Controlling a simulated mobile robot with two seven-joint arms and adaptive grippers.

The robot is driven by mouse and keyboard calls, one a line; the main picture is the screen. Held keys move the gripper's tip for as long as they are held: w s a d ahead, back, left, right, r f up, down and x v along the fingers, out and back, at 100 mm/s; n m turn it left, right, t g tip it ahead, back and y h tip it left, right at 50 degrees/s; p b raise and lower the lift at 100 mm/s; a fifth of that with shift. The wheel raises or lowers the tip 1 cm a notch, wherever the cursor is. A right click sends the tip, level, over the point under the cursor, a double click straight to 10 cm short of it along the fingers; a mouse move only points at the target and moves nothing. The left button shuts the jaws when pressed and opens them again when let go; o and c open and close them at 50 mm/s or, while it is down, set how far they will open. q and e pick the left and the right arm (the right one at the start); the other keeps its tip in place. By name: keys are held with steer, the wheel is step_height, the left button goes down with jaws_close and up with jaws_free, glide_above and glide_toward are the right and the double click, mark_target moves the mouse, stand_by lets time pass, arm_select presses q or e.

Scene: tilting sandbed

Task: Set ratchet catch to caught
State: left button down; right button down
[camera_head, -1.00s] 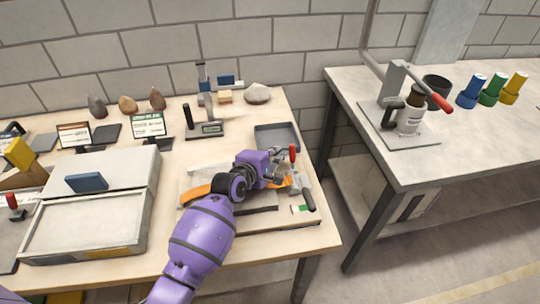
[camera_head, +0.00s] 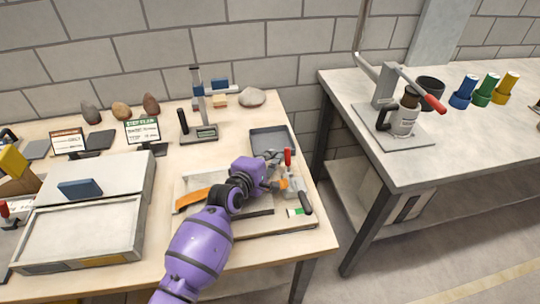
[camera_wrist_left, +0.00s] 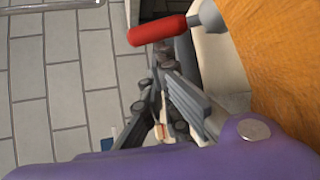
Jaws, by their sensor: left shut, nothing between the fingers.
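The ratchet fixture sits on a pale board (camera_head: 255,228) at the right end of the wooden table, with an orange strap (camera_head: 192,197). In the left wrist view the closed, empty fingers (camera_wrist_left: 165,108) are below the red handle (camera_wrist_left: 155,31), with orange material (camera_wrist_left: 285,55) at right. The catch itself is too small to tell. My right gripper is not in view.
A grey tray (camera_head: 271,141) lies behind the board. A shallow box (camera_head: 83,228) fills the left side, with stones (camera_head: 121,111) and signs behind. A second table (camera_head: 450,140) with a lever press stands right, across a gap.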

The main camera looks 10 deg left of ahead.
arm_select(q)
steer(key=shift+s+d+r, duration=0.15)
steer(key=shift+s+r, duration=0.1)
steer(key=shift+s, duration=0.2)
steer(key=shift+s+d+m+t, duration=0.1)
steer(key=shift+s+m+t, duration=0.3)
steer(key=shift+t, duration=0.1)
steer(key=shift+s+d+r, duration=0.1)
steer(key=shift+r, duration=0.1)
steer(key=shift+s+d+r, duration=0.25)
steer(key=shift+s, duration=0.4)
steer(key=shift+s+d+p, duration=0.1)
steer(key=shift+s+p, duration=0.2)
steer(key=shift+p, duration=0.1)
steer(key=shift+s, duration=0.15)
steer(key=shift+s+f, duration=0.1)
steer(key=shift+f, duration=0.05)
steer(key=shift+t, duration=0.3)
steer(key=v, duration=1.2)
